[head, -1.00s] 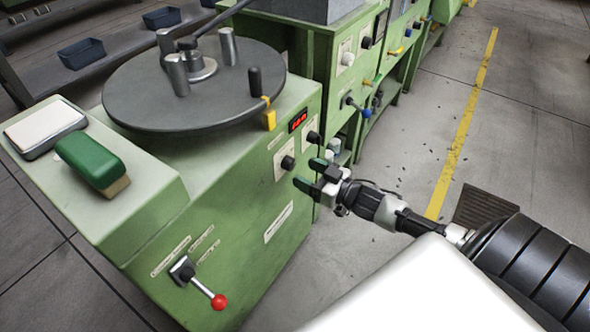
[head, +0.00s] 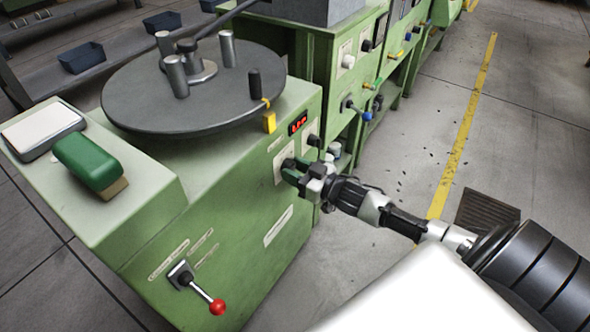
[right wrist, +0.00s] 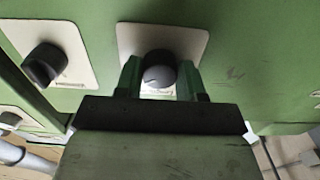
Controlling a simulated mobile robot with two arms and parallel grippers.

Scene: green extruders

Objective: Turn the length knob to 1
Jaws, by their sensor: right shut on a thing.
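The plate labels and the display digits are too small to read. My left gripper is not in view.
A lever with a red ball (head: 217,306) sticks out low on the machine's front. A round turntable (head: 190,95) and a green-handled brush (head: 92,163) are on top. More green machines (head: 350,60) stand behind.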

